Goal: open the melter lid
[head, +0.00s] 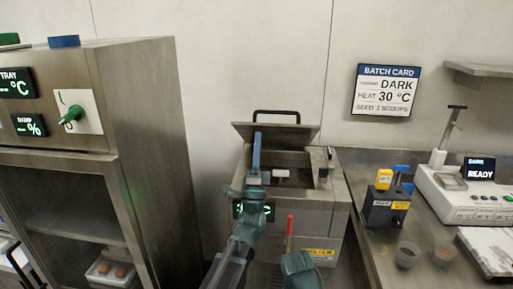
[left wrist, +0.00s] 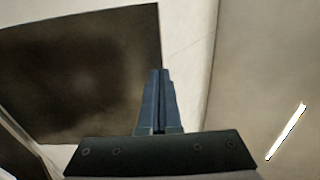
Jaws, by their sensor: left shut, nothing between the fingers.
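The melter (head: 318,212) is a steel box in the middle of the head view, with a green display on its front. Its lid (head: 295,133) is tilted up at the back, with a black bar handle (head: 277,113) at the top; part of the opening shows below. My left gripper (head: 257,150) is shut and empty, its blue fingers upright in front of the lid and opening. I cannot tell whether they touch the lid. The closed fingers also show in the left wrist view (left wrist: 158,100), beside a dark flat panel (left wrist: 80,70) I cannot identify for sure.
A steel cabinet (head: 150,150) with a green knob (head: 72,115) stands at the left. At the right, a counter holds a dark box of colored-top tools (head: 385,208), small cups (head: 407,254) and a white machine (head: 465,195). A batch card (head: 385,90) hangs on the wall.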

